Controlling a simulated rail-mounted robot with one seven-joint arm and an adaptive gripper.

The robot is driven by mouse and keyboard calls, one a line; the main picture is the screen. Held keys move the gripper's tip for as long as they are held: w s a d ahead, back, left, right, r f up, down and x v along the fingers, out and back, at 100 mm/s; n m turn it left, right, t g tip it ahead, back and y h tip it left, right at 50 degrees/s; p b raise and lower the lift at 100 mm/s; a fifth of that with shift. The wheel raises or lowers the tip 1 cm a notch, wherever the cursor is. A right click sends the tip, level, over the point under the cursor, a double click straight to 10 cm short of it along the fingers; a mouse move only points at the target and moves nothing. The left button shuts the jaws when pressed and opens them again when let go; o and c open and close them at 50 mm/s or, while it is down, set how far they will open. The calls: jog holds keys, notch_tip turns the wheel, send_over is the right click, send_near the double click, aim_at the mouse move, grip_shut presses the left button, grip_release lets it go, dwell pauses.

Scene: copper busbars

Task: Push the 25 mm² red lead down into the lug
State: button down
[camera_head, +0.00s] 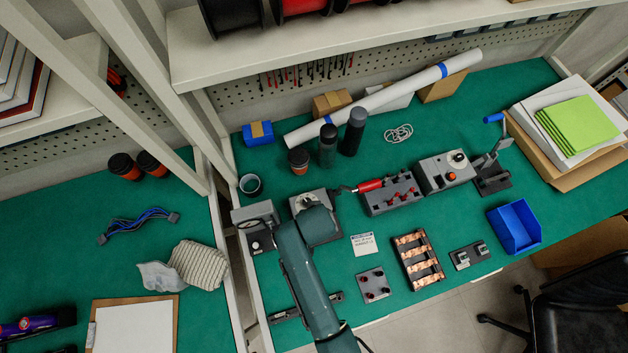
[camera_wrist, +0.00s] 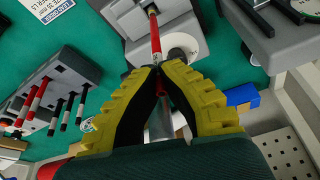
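My gripper (camera_wrist: 158,70) has yellow ridged fingers, which meet at their tips around a thin red lead (camera_wrist: 155,38) in the wrist view. The lead runs up the picture from the fingertips to a dark slot in a grey block (camera_wrist: 182,22). A dark band shows near its far end. I cannot make out the lug clearly or tell how deep the lead sits. The grey block has a white round disc beside the lead. It also shows in the head view (camera_head: 300,200), where my arm covers part of it and hides the fingertips.
A grey rack (camera_wrist: 65,70) holds several red and black leads; it also shows in the head view (camera_head: 393,207). A red-handled tool (camera_head: 370,185) lies beside it. Another grey device (camera_head: 257,238) stands left of my arm. Copper busbars (camera_head: 418,259) and a blue bin (camera_head: 514,227) are farther right.

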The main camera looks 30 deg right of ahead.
jog(key=shift+f, duration=0.15)
jog(key=shift+f, duration=0.45)
jog(key=c, duration=1.2)
grip_release()
jog(key=shift+o, duration=0.2)
jog(key=shift+r, duration=0.1)
jog(key=shift+r+p, duration=1.45)
jog(key=shift+p, duration=0.1)
